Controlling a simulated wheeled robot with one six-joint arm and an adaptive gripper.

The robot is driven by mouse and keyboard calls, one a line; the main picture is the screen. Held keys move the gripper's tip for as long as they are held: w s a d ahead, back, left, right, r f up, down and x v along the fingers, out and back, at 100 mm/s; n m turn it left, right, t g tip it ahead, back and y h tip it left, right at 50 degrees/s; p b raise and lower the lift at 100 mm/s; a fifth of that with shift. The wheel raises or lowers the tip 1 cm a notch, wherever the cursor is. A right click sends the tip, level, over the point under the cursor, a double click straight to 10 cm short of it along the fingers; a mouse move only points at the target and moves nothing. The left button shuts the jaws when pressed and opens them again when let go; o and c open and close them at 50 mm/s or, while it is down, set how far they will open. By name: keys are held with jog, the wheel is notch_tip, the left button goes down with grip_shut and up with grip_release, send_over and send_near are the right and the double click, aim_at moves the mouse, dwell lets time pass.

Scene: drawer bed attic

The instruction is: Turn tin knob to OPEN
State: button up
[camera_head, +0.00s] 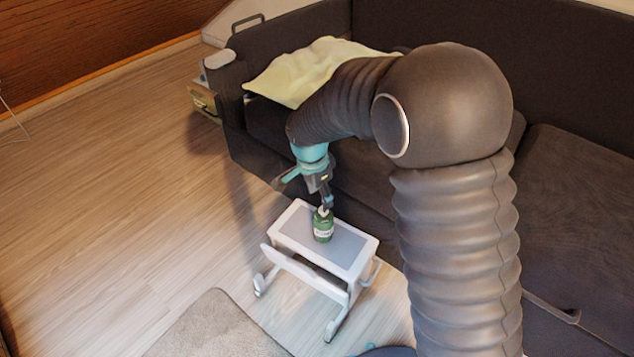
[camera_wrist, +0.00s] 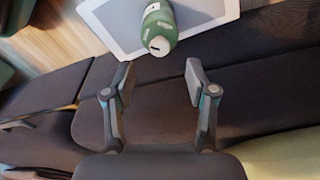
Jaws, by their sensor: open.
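A small green tin (camera_head: 323,228) with a pale label stands upright on a white side table (camera_head: 363,262) with a grey top. In the wrist view the tin (camera_wrist: 158,22) shows near the top edge, with a light cap or knob (camera_wrist: 158,45) bearing a dark mark at its near end. I cannot read any lettering on it. My gripper (camera_head: 325,203) is just above the tin in the head view. In the wrist view my gripper (camera_wrist: 158,75) has its two fingers spread wide, with nothing between them, and the knob lies just beyond the fingertips.
A dark sofa (camera_head: 570,200) stands behind and right of the table, with a pale yellow cloth (camera_head: 300,75) on it. A beige rug (camera_head: 215,325) lies in front. The wooden floor (camera_head: 110,200) at left is clear.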

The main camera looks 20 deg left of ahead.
aim_at(323, 210)
jog(key=f, duration=0.6)
jog(key=shift+w+d+f, duration=0.35)
grip_shut()
jog(key=c, duration=1)
grip_release()
